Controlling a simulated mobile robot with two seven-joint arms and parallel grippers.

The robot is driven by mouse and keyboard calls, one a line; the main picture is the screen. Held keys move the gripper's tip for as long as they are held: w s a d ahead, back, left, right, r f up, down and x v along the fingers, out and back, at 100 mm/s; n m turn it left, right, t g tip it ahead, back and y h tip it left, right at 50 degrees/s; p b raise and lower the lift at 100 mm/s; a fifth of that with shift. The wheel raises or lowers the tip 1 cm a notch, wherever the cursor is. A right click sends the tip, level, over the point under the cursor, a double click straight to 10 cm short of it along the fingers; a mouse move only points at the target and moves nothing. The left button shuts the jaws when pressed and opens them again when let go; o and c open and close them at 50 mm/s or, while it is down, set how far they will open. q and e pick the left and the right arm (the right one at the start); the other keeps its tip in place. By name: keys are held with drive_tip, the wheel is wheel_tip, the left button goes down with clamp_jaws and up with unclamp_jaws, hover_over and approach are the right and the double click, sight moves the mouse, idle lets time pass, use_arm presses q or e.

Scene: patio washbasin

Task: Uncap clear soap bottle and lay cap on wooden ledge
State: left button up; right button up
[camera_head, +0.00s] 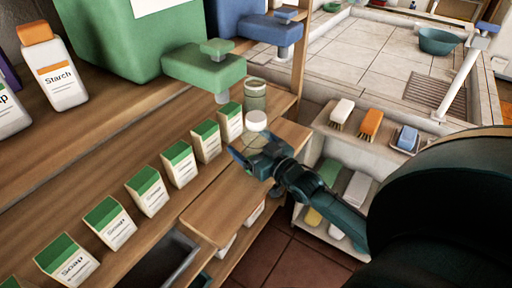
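A small round white cap (256,120) shows at the right end of the wooden shelving. A pale, see-through shape (257,139) just below it looks like the clear soap bottle, mostly hidden by my gripper. My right gripper (253,153) comes in from the right, with its fingers at this pale shape below the cap. I cannot tell whether the fingers touch or grip it. A wooden ledge (222,206) lies below and left of the gripper, its bare top visible. My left gripper is not in view.
Several green-topped soap cartons (149,192) line the shelf left of the gripper. A green pump dispenser (204,72) overhangs behind, with a greenish jar (255,95) beneath it. A starch bottle (62,82) stands upper left. A rack with brushes (370,124) is at right.

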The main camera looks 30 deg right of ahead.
sight(251, 113)
drive_tip(key=c, duration=1.1)
wheel_tip(251, 113, up, 9)
drive_tip(key=shift+r+p, duration=0.2)
drive_tip(key=shift+p, duration=0.35)
drive_tip(key=shift+r, duration=0.35)
drive_tip(key=o, duration=0.4)
drive_tip(key=c, duration=0.8)
